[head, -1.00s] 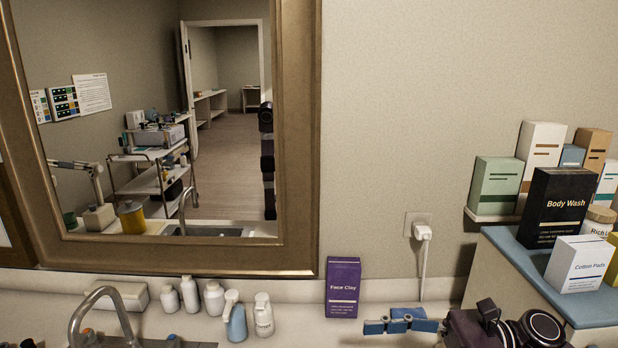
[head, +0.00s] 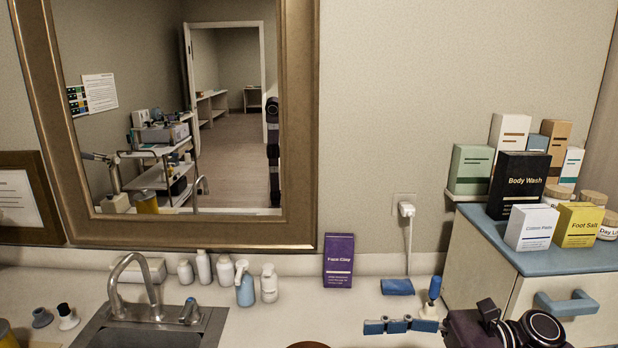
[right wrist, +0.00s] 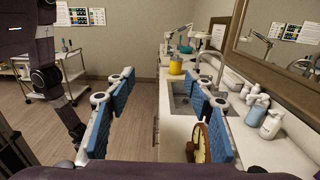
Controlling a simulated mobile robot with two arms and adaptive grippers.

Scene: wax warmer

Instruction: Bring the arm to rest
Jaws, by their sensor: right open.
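My right arm (head: 505,328) comes in at the bottom right of the head view. Its right gripper (head: 400,325) shows blue finger pads low over the counter. In the right wrist view the right gripper (right wrist: 163,118) is open, its two blue-padded fingers wide apart with nothing between them. My left gripper is in neither view.
The counter (head: 290,318) holds a purple Face Clay box (head: 338,262), several white bottles (head: 204,267) and a sink (head: 150,330). A clock (right wrist: 199,146) stands by the right finger. A cabinet (head: 485,265) with boxes is at right. Floor (right wrist: 135,100) is clear.

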